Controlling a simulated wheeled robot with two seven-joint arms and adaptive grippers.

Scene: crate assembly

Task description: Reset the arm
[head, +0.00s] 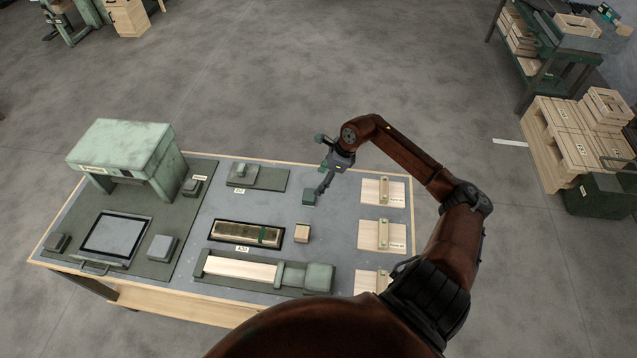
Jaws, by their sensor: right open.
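My right arm (405,155) comes in from the lower right and bends over the far right part of the workbench (340,205). My right gripper (323,168) is open and empty, its fingers spread above the bench's far side. My left gripper is out of view.
The bench holds a pale green press (121,150), a framed dark plate (117,236), a recessed tray (217,231), a small wooden block (302,233) and several wooden plates (371,191) at right. Crates (567,150) stand at far right. Floor beyond the bench is clear.

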